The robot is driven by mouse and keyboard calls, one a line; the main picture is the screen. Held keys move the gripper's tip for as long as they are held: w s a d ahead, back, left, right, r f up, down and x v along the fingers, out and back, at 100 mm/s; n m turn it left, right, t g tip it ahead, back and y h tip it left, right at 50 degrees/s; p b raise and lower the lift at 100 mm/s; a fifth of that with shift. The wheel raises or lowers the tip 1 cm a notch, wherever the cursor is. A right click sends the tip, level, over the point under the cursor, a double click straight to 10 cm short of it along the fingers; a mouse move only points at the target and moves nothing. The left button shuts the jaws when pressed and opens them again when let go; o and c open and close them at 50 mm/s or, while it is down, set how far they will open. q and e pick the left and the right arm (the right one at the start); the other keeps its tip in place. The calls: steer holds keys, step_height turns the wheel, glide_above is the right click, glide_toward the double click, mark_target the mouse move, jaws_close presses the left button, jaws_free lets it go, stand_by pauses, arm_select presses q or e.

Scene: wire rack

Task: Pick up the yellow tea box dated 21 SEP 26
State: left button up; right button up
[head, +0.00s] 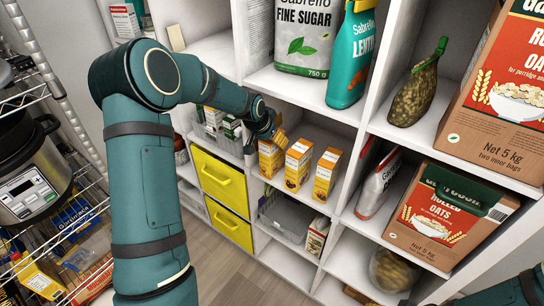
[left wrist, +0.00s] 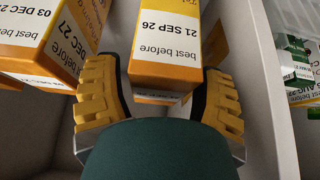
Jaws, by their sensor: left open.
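The yellow tea box dated 21 SEP 26 (left wrist: 168,40) is in the middle of the left wrist view, its label upside down. In the head view it is the leftmost box (head: 269,160) of a row on the shelf, partly hidden by my gripper. My left gripper (left wrist: 162,75) is open, with one finger on each side of the box's near end. Whether the fingers touch it I cannot tell. In the head view the gripper (head: 275,134) is at the top of the box. A similar box dated 03 DEC 27 (left wrist: 45,38) is close beside the left finger.
Two more yellow tea boxes (head: 298,164) (head: 326,174) stand to the right on the same shelf. A white divider (left wrist: 262,75) is close to the right finger in the wrist view. Yellow drawers (head: 219,182) are left of the shelf, a grey bin (head: 285,220) below.

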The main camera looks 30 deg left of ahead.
arm_select(q)
steer(key=shift+w+f, duration=0.35)
steer(key=shift+f, duration=0.1)
steer(key=c, duration=1.1)
steer(key=shift+r, duration=0.15)
